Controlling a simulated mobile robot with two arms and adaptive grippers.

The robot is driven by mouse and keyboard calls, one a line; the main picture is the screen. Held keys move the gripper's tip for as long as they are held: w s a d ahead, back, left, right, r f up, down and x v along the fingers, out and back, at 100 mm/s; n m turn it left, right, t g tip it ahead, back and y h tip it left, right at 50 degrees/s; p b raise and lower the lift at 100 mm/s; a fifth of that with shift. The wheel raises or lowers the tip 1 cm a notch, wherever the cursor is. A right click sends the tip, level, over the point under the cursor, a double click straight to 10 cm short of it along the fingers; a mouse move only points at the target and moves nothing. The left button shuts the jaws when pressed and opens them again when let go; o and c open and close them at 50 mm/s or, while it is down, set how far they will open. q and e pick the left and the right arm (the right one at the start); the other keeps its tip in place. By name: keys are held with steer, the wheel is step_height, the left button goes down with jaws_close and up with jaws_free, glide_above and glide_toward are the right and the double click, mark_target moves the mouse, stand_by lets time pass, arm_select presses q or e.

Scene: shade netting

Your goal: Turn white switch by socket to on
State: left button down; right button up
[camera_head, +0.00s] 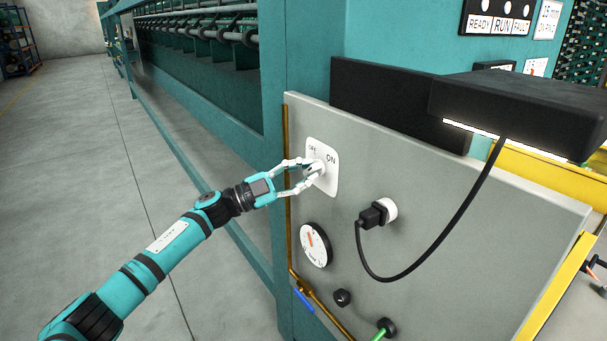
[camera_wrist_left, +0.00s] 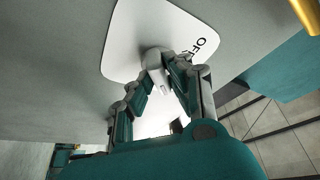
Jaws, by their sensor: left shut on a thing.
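The white switch plate (camera_head: 331,181) is on the grey panel, with "OFF" printed at its upper left and "ON" at its upper right. My left gripper (camera_head: 318,168) reaches it from the left and is shut on the white switch knob (camera_wrist_left: 157,62) at the plate's middle. The knob is partly hidden by the fingers; its pointing direction is hard to tell. The plate (camera_wrist_left: 125,40) and the gripper (camera_wrist_left: 164,80) also show in the left wrist view. The white socket (camera_head: 389,209) is to the lower right of the plate, with a black plug in it. My right gripper is not in view.
A black cable (camera_head: 455,220) loops from the plug up to a black lamp box (camera_head: 520,105) jutting out at upper right. A round dial (camera_head: 315,244) sits below the plate. A brass pipe with a blue valve handle (camera_head: 304,300) runs along the panel's left edge.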

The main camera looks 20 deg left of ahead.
arm_select(q)
steer(key=shift+r, duration=0.3)
steer(key=c, duration=1.6)
jaws_free()
steer(key=o, duration=0.3)
steer(key=shift+d+f, duration=0.15)
steer(key=shift+d, duration=0.05)
steer(key=shift+s+a+f, duration=0.15)
steer(key=shift+a+f, duration=0.1)
steer(key=shift+a, duration=0.2)
steer(key=v, duration=1.1)
steer(key=shift+s, duration=0.1)
